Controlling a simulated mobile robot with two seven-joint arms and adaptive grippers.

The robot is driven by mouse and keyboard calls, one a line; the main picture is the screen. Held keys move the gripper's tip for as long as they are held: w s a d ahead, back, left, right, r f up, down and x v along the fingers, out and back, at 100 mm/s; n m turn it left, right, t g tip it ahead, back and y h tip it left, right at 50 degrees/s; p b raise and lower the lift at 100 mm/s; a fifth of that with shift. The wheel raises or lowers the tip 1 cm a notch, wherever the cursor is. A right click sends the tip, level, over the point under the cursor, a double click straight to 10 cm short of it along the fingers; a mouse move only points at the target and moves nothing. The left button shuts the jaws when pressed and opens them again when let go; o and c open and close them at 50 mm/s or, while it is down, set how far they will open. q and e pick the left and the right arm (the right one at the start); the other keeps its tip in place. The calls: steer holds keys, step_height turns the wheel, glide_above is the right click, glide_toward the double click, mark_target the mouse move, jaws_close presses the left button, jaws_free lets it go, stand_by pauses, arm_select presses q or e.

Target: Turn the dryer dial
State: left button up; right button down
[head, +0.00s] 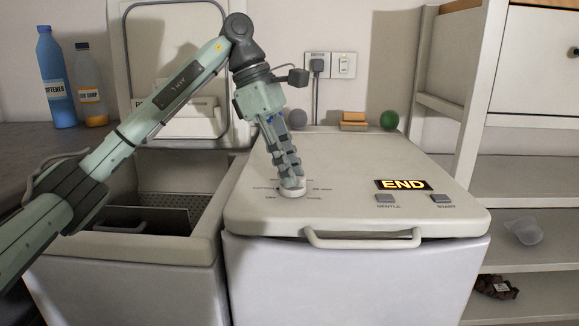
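The dryer (350,230) is the closed white toploader on the right, with a handle (362,239) at its front edge. Its round white dial (291,194) sits on the left of the top, with printed labels around it. My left gripper (291,184) points down onto the dial, its fingertips at the dial. The fingers look close together, but whether they grip the dial cannot be told. A display (403,185) reads END. The gentle button (386,198) and start button (442,199) sit to the right. My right gripper is not in view.
The left toploader (150,245) stands open, its lid (180,75) raised behind my arm. Blue (57,80) and orange (90,88) bottles stand at the back left. A grey ball, sponges (354,121) and a green ball (389,120) lie behind the dryer. Shelves (520,180) stand right.

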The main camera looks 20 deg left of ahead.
arm_select(q)
jaws_close()
steer(key=shift+n, duration=0.3)
